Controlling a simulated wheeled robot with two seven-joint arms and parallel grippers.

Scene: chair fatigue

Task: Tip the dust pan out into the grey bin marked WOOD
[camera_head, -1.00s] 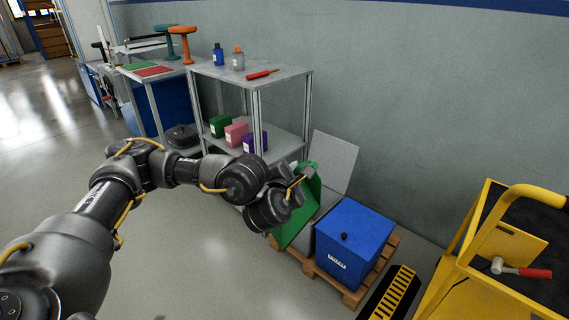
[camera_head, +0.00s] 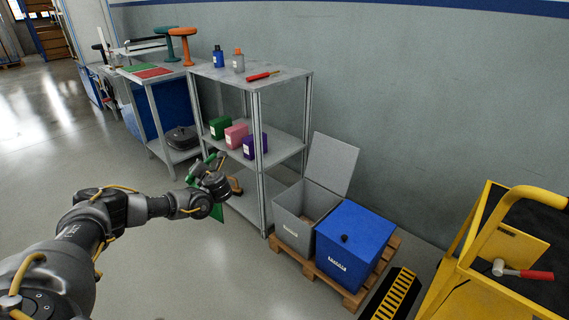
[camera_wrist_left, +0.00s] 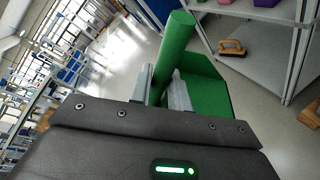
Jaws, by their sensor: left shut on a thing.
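The green dust pan (camera_wrist_left: 205,90) is held at its round handle by my left gripper (camera_wrist_left: 165,88), which is shut on it. In the head view my left gripper (camera_head: 218,172) is in front of the shelf's lower left, and the dust pan (camera_head: 217,212) shows only in part behind it. The grey bin (camera_head: 292,232) stands on a pallet to the right of the gripper, with its grey lid (camera_head: 332,162) raised against the wall. Its inside shows some brownish matter at the bottom. The bin's label is too small to read. My right gripper is not in view.
A blue bin (camera_head: 352,240) with a closed lid stands beside the grey bin on the wooden pallet (camera_head: 352,299). A metal shelf (camera_head: 283,148) with coloured boxes stands behind. A yellow cart (camera_head: 500,250) is at the right. The floor at the left is clear.

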